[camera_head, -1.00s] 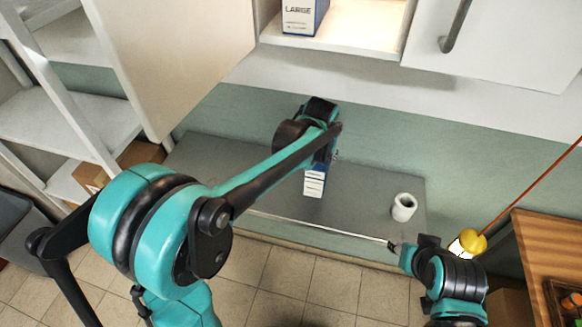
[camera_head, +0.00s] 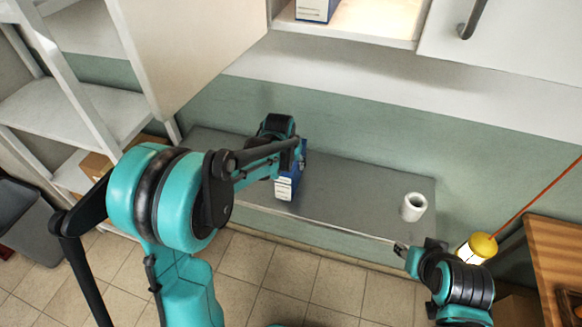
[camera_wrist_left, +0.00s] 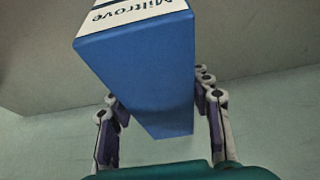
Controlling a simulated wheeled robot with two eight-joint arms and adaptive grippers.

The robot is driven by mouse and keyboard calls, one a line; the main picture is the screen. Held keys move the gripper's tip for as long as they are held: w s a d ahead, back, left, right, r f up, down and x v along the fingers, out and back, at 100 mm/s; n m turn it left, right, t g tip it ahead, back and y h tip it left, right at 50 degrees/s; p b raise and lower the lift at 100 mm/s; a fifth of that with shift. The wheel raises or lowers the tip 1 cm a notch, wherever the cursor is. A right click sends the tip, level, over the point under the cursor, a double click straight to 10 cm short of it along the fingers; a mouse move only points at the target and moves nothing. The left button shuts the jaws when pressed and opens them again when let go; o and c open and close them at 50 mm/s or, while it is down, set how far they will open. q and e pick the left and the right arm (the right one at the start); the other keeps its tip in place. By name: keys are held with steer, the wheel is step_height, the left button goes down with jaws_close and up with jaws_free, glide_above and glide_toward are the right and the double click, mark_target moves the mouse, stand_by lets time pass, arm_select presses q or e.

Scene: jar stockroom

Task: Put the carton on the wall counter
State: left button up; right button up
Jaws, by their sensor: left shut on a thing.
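The carton is a blue box with a white printed label. In the head view the carton (camera_head: 285,188) is over the left part of the grey wall counter (camera_head: 350,190), near its front edge; I cannot tell whether it touches the top. In the left wrist view the carton (camera_wrist_left: 140,75) stands out between the two fingers of my left gripper (camera_wrist_left: 163,110), which is shut on it. In the head view my arm hides most of that gripper. My right gripper (camera_head: 400,248) is at the counter's front right edge; its finger opening is too small to tell.
A white roll or cup (camera_head: 413,207) stands on the counter's right part. Above is an open wall cupboard (camera_head: 350,25) with another blue and white box (camera_head: 315,8). A yellow lamp (camera_head: 478,247) and wooden table (camera_head: 555,260) are at right. The counter's middle looks clear.

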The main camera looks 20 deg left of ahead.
arm_select(q)
steer(key=shift+f, duration=0.85)
steer(key=o, duration=1.5)
steer(key=shift+f, duration=0.1)
steer(key=shift+c, duration=0.2)
